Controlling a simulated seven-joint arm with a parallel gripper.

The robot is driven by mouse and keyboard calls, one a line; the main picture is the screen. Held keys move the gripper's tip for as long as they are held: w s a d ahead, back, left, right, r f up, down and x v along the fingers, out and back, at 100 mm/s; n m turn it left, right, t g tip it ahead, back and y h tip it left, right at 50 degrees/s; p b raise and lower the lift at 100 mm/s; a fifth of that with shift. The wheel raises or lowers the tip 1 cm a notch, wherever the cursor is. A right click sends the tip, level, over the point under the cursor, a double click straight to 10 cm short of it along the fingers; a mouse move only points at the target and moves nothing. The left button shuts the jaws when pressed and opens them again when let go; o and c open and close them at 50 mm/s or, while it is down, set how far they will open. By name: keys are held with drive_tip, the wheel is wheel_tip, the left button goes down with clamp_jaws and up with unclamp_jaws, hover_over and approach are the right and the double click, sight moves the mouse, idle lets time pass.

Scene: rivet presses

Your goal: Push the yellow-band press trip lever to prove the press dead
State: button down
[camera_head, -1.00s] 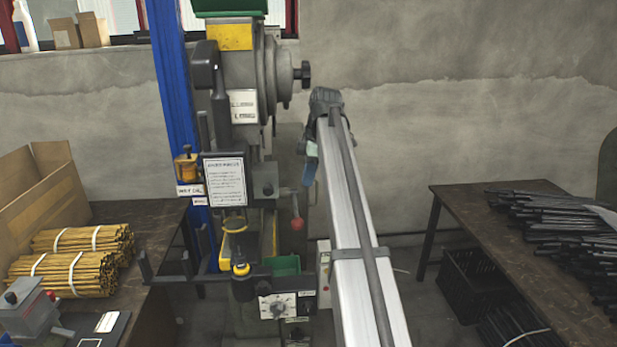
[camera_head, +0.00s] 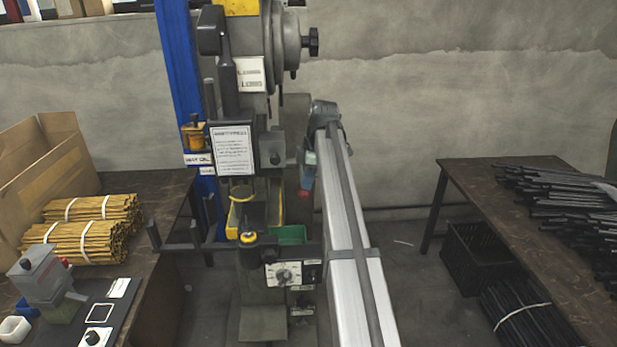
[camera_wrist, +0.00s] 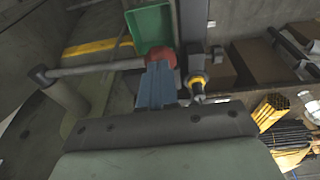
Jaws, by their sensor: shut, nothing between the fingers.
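The press (camera_head: 237,95) stands in the middle of the head view, with a yellow band (camera_head: 235,7) cut off by the top edge. Its trip lever is a grey rod (camera_wrist: 95,69) ending in a red ball (camera_wrist: 162,57). In the head view the red ball (camera_head: 304,193) is mostly hidden behind my gripper (camera_head: 306,180). My gripper's blue-grey fingers (camera_wrist: 155,85) are shut and empty. Their tips overlap the ball's near edge in the wrist view; I cannot tell if they touch it.
A green bin (camera_head: 290,235) and a control panel with a dial (camera_head: 284,274) sit low on the press. A left bench holds tied yellow rods (camera_head: 80,240) and a small grey press (camera_head: 42,277). A right table holds black rods (camera_head: 560,205). My arm crosses the middle right.

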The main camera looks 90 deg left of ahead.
drive_tip(key=shift+d, duration=0.1)
drive_tip(key=shift+d+f+y, duration=0.25)
drive_tip(key=shift+f+y, duration=0.25)
drive_tip(key=shift+f, duration=0.1)
wheel_tip(320, 180, down, 8)
drive_tip(key=y, duration=0.2)
drive_tip(key=shift+y, duration=0.4)
drive_tip(key=shift+d, duration=0.1)
drive_tip(key=v, duration=1.4)
drive_tip(key=shift+d+r, duration=0.25)
drive_tip(key=shift+d, duration=0.15)
drive_tip(key=shift+w, duration=0.1)
